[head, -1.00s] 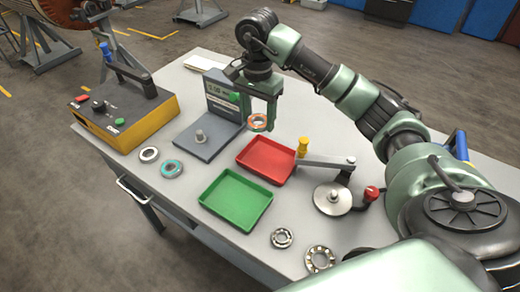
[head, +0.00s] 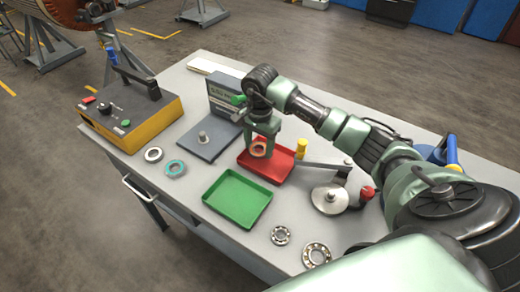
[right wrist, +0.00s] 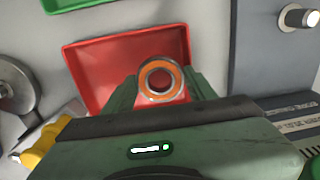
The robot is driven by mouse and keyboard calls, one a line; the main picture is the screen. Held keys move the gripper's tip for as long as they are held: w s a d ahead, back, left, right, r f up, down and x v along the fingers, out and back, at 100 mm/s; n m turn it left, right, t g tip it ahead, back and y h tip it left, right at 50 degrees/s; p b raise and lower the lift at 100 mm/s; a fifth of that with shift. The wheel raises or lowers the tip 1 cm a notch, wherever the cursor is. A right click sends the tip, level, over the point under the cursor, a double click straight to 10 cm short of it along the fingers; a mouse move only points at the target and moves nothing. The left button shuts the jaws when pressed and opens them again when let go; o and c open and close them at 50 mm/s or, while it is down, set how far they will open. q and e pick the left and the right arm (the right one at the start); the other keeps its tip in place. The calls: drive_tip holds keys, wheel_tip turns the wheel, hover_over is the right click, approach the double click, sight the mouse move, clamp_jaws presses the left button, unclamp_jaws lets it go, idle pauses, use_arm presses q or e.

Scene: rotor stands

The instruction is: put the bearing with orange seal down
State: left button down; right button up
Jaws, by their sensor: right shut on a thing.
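The bearing with orange seal (head: 259,148) is a small ring with an orange face. My right gripper (head: 262,143) is shut on it and holds it over the left part of the red tray (head: 283,172). In the right wrist view the bearing (right wrist: 160,80) sits between the fingers, with the red tray (right wrist: 92,70) behind it. I cannot tell how far it is above the tray floor. No other part in the red tray shows. My left gripper is not in view.
A green tray (head: 237,199) is in front. A bearing with teal seal (head: 176,168), a plain ring (head: 154,155) and two open bearings (head: 280,235) lie on the table. A scale (head: 210,136) stands left, a yellow-knobbed lever fixture (head: 330,198) right.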

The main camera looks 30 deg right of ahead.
sight(259, 156)
drive_tip(key=f, duration=0.3)
drive_tip(key=shift+s+a+g+b, duration=0.1)
drive_tip(key=shift+s+g+b, duration=0.2)
drive_tip(key=shift+b, duration=0.05)
drive_tip(key=shift+s+a+f+b, duration=0.1)
drive_tip(key=shift+f+b, duration=0.15)
drive_tip(key=shift+b, duration=0.1)
drive_tip(key=o, duration=1.1)
drive_tip(key=shift+o, duration=0.9)
drive_tip(key=shift+r+p, duration=0.45)
drive_tip(key=shift+p, duration=0.1)
wheel_tip(259, 156, up, 13)
drive_tip(key=b, duration=0.2)
drive_tip(key=shift+w+d+f+b, duration=0.2)
drive_tip(key=shift+w+b, duration=0.15)
drive_tip(key=shift+b, duration=0.05)
